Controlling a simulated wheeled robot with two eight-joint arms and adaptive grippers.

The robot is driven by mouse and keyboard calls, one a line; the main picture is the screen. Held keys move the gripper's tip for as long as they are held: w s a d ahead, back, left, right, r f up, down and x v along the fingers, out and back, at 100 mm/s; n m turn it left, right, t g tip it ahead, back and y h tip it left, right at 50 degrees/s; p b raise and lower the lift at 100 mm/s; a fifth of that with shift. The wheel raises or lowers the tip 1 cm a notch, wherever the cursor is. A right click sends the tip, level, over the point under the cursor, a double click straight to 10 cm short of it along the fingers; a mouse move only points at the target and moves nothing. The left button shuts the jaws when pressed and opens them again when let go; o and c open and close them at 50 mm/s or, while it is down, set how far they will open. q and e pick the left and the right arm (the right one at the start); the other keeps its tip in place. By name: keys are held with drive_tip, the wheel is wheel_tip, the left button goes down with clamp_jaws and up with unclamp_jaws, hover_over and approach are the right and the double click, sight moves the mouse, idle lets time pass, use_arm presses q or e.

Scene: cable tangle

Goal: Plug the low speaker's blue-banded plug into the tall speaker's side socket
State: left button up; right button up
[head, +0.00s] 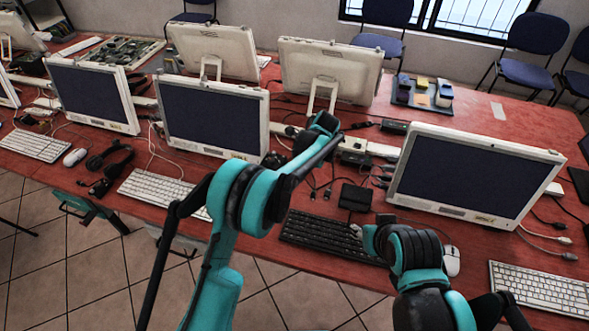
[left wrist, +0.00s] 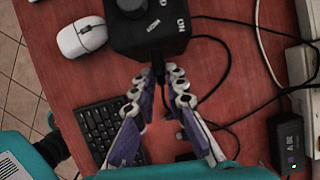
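In the left wrist view a black box with a knob and white lettering (left wrist: 150,28) stands at the top; I cannot tell which speaker, if either, it is. A black plug with a cable (left wrist: 156,66) sits at its near side. My left gripper (left wrist: 158,76) has its two fingers on either side of this plug, with a gap between them; contact is not clear. No blue band shows. In the head view the left gripper is hidden behind its arm. My right gripper (head: 357,231) is near the black keyboard's right end, its fingers too small to read. No side socket can be made out.
A black keyboard (head: 318,234) and white mouse (head: 452,260) lie at the front of the red table. A monitor (head: 463,176) stands at the right. Loose black cables (left wrist: 222,72) and a black box with a green light (left wrist: 290,145) lie beside my left gripper.

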use_arm(q)
drive_tip(key=o, duration=0.5)
drive_tip(key=shift+a, duration=0.15)
drive_tip(key=shift+w+f, duration=0.1)
use_arm(e)
drive_tip(key=shift+w+a, duration=0.1)
